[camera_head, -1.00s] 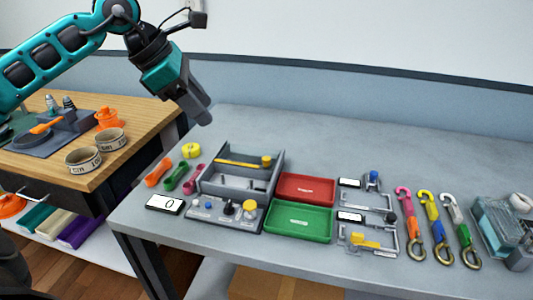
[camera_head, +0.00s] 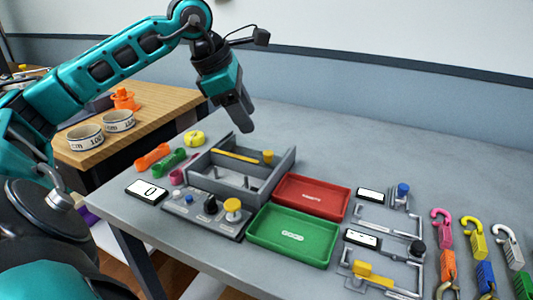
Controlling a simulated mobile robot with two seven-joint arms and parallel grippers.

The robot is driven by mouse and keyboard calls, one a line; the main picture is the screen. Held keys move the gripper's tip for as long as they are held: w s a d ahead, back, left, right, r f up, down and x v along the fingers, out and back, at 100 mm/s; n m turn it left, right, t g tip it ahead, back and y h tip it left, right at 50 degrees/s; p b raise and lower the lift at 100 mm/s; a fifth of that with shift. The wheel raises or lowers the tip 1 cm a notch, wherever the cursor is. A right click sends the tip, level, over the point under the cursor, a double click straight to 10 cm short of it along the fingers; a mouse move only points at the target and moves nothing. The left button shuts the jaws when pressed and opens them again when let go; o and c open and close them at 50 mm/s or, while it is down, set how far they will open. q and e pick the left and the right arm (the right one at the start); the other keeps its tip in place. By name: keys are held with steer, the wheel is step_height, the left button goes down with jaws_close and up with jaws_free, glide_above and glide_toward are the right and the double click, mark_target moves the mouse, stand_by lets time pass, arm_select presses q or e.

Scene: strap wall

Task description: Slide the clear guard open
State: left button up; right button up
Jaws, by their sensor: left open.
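A grey open-topped station (camera_head: 282,178) stands on the grey table. A yellow bar (camera_head: 235,155) and a yellow knob (camera_head: 268,157) show at its top. I cannot clearly make out the clear guard; a see-through sheet is hard to tell here. My left gripper (camera_head: 247,127) points down, open and empty, just behind the station and above the table, apart from it. My right gripper is not in view.
A red tray (camera_head: 312,197) and a green tray (camera_head: 293,236) sit right of the station. A white display (camera_head: 147,191) and small coloured tools (camera_head: 153,157) are on the left. The table behind is clear.

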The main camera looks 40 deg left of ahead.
mark_target(268, 152)
arm_select(q)
steer(key=x, duration=1.1)
steer(key=shift+c, duration=0.4)
jaws_close()
